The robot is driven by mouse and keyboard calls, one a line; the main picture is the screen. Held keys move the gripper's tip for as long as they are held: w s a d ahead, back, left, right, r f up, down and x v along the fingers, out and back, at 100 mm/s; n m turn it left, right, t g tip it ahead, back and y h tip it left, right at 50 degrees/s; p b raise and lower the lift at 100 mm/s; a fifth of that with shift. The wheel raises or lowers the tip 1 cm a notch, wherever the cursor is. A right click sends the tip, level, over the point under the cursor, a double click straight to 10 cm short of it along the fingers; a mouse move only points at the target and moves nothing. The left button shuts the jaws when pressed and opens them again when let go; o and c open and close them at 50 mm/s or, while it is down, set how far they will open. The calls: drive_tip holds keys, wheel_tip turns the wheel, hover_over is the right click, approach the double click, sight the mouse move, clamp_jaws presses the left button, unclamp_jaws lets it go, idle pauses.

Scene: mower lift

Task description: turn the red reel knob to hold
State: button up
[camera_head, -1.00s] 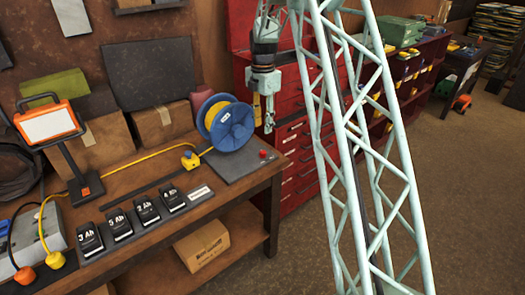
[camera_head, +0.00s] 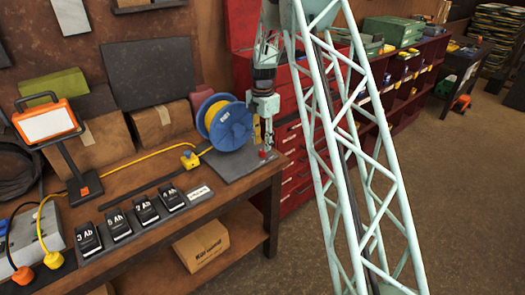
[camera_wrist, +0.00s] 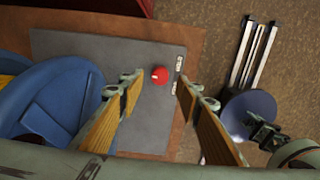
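The red reel knob (camera_head: 263,154) sits on the dark grey plate (camera_head: 232,174) at the right end of the workbench, beside the blue cable reel (camera_head: 233,127). In the wrist view the knob (camera_wrist: 160,75) has a small white mark on top and shows between the two yellow-padded fingers. My gripper (camera_wrist: 157,86) is open and points down above the knob, with a finger on each side. In the head view my gripper (camera_head: 263,146) is close over the knob. I cannot tell whether the fingers touch it. Small labels (camera_wrist: 179,63) lie by the knob, too small to read.
The blue reel stands close to the left of my gripper. A yellow plug (camera_head: 190,159) and cable lie left of the plate. Labelled black batteries (camera_head: 146,209) line the bench front. A red drawer cabinet (camera_head: 290,140) stands behind.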

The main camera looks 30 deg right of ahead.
sight(263, 152)
drive_tip(key=shift+f, duration=2)
drive_tip(key=shift+c, duration=0.5)
drive_tip(key=c, duration=0.7)
